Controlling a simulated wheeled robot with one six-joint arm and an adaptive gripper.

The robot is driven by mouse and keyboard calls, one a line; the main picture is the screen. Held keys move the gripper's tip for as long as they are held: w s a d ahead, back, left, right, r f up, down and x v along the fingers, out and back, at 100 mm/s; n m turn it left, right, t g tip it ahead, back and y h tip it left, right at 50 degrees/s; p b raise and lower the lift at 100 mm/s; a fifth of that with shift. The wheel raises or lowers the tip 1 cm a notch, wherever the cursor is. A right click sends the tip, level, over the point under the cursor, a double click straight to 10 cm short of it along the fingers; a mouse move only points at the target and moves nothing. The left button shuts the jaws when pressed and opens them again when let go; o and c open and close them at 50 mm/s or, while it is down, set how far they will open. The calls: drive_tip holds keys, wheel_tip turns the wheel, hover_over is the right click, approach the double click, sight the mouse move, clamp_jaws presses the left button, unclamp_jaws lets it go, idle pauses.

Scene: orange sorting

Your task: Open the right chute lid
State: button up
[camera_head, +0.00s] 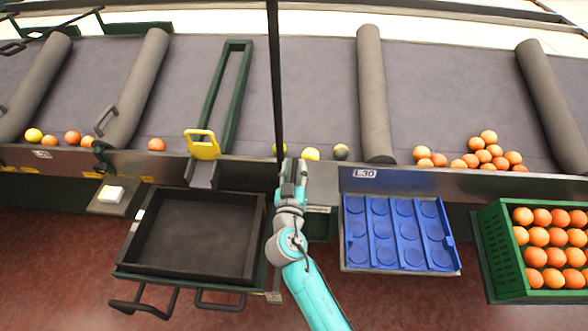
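My gripper (291,172) is at the metal front edge of the sorting table, right of the middle chute. Its fingers point away from the camera. They are small and partly merge with the dark parts behind, so I cannot tell if they are open or shut, or touching anything. A yellow flap with a handle hole (203,137) stands upright at the top of a grey chute (203,174) to the left. No other yellow lid is plain; a grey panel (321,185) shows just right of my gripper, and whatever lies behind the gripper is hidden.
A black tray (190,285) stands below the chute. A blue cupped tray (383,262) and a green crate of oranges (507,262) stand to the right. Loose oranges (484,153) lie along the table edge. A thin black pole (275,70) rises behind my gripper.

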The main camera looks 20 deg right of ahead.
clamp_jaws()
drive_tip(key=shift+r, duration=0.1)
idle(0.3)
drive_tip(key=shift+s+d+r+m, duration=0.1)
drive_tip(key=shift+d+r+m, duration=0.15)
drive_tip(key=shift+r+m, duration=0.3)
drive_tip(key=shift+d+r+m, duration=0.25)
drive_tip(key=shift+r+m, duration=0.2)
drive_tip(key=shift+m, duration=0.1)
drive_tip(key=s+d+r+m, duration=0.2)
drive_tip(key=d+r+m, duration=0.1)
drive_tip(key=d+m, duration=0.4)
drive_tip(key=s+d+r+m, duration=0.3)
drive_tip(key=d+m, duration=0.5)
drive_tip(key=shift+s+d+m, duration=0.15)
drive_tip(key=shift+s+m, duration=0.05)
drive_tip(key=shift+m, duration=0.1)
drive_tip(key=shift+r, duration=0.1)
